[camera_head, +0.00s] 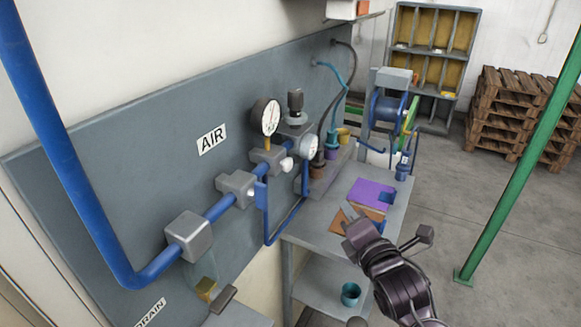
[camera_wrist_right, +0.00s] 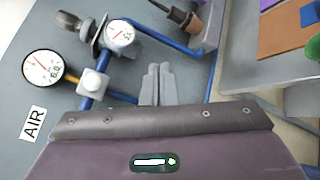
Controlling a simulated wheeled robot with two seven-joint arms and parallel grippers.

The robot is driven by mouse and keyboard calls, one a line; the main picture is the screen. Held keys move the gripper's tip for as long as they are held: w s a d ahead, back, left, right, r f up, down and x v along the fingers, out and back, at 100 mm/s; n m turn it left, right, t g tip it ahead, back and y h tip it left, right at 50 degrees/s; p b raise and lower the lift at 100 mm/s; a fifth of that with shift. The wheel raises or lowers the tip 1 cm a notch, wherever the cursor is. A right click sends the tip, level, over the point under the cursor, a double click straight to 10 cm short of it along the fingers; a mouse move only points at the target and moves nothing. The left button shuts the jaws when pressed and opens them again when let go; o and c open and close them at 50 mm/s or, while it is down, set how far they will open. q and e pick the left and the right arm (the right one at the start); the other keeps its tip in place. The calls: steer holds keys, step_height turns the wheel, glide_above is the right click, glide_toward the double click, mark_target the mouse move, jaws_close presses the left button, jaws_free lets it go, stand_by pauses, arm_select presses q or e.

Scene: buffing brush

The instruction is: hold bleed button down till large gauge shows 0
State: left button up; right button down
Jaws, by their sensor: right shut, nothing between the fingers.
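The large gauge (camera_head: 266,117), white-faced with a dark rim, stands above the blue pipe on the grey panel. It also shows in the right wrist view (camera_wrist_right: 43,66); its reading is too small to tell. Below it is a grey block with a white round knob (camera_head: 286,163), seen in the right wrist view as a pale button-like cap (camera_wrist_right: 93,82). I see no label naming it the bleed button. My right gripper (camera_head: 349,214) is shut and empty, out in front of the panel, apart from the knob. Its closed fingertips (camera_wrist_right: 157,72) show in the wrist view. My left gripper is not in view.
A smaller gauge (camera_head: 309,146) and a dark-topped regulator (camera_head: 295,103) sit close to the large gauge. Another grey block with a pale knob (camera_head: 236,187) is lower on the pipe. A grey bench (camera_head: 318,217) stands below; a green post (camera_head: 520,165) rises at right.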

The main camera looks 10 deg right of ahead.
mark_target(286, 164)
step_height(286, 164, up, 7)
steer(key=a+n+t+y, duration=0.1)
steer(key=n+t, duration=0.1)
steer(key=n, duration=0.2)
steer(key=shift+s+n, duration=0.3)
steer(key=shift+s, duration=0.05)
steer(key=shift+a, duration=0.1)
steer(key=w+a, duration=0.5)
steer(key=a, duration=0.2)
steer(key=shift+a+p, duration=0.15)
steer(key=shift+p, duration=0.2)
steer(key=shift+f, duration=0.1)
steer(key=shift+w+a, duration=0.1)
stand_by(1.2)
steer(key=shift+w+a+p, duration=0.15)
steer(key=shift+a+p, duration=0.05)
steer(key=shift+p, duration=0.1)
